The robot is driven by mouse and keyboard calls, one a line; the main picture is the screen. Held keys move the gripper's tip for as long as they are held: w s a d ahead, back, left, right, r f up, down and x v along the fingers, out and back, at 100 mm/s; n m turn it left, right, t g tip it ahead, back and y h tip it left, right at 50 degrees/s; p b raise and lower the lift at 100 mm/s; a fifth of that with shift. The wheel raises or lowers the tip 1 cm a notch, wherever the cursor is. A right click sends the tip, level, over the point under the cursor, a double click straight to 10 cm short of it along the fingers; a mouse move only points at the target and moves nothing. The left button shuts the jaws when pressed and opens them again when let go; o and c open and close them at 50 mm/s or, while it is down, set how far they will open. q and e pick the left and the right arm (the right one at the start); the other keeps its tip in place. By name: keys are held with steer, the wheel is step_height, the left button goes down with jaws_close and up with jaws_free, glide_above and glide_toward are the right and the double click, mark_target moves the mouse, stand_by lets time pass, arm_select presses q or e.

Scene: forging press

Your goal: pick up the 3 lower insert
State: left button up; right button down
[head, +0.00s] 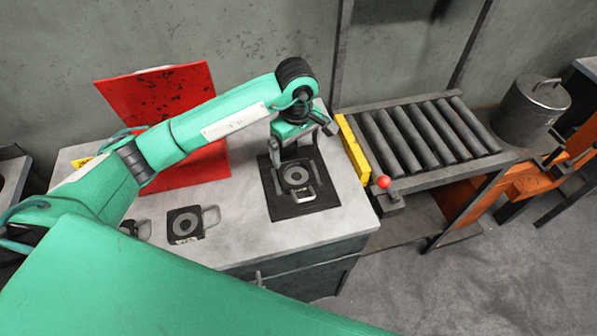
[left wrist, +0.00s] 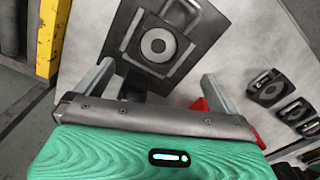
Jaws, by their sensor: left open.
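A dark square insert (head: 295,178) with a light ring and a loop handle lies on a black mat (head: 287,211) on the grey worktop. The same insert shows in the left wrist view (left wrist: 158,42). My left gripper (head: 298,158) is open just above the mat, at the far side of this insert. In the left wrist view the two fingers (left wrist: 158,72) stand apart, with nothing between them. A second similar insert (head: 185,224) lies on the bare worktop to the left; its marking is too small to read. A third (head: 136,229) is partly hidden by my arm.
A red panel (head: 190,100) stands behind my left arm. A roller conveyor (head: 425,135) with a yellow edge bar (head: 352,150) and a red knob (head: 384,182) adjoins the worktop's right side. A metal canister (head: 530,110) stands beyond it. The worktop right of the mat is clear.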

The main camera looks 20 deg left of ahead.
arm_select(q)
steer(key=p, duration=0.1)
glide_above(297, 177)
step_height(297, 177, down, 4)
steer(key=shift+s+f, duration=0.15)
steer(key=shift+f, duration=0.4)
steer(key=shift+f+p, duration=0.75)
steer(key=shift+p, duration=0.1)
step_height(297, 177, down, 3)
steer(key=shift+f+p, duration=0.15)
steer(key=shift+p, duration=0.5)
steer(key=shift+f, duration=0.25)
steer(key=c, duration=1.6)
steer(key=shift+r, duration=0.1)
steer(key=shift+c, duration=1)
arm_select(e)
steer(key=r, duration=0.4)
steer(key=shift+s+r, duration=0.25)
arm_select(q)
steer(key=shift+r, duration=0.1)
